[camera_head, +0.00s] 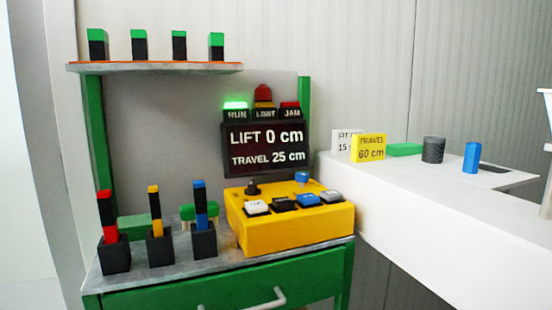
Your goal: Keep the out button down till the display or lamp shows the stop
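A yellow control box (295,230) stands on the bench with a row of buttons along its top. The display (266,148) behind reads LIFT 0 cm and TRAVEL 25 cm. Above it the green RUN lamp (236,106) glows; the LIMIT lamp (263,95) and JAM lamp (290,106) look unlit. Neither of my grippers is in view.
A black knob (251,188) and a blue knob (302,177) rise at the box's back. Several black holders with coloured sticks (155,225) stand left of it. A white counter (420,190) on the right carries a yellow TRAVEL 60 cm card (369,147).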

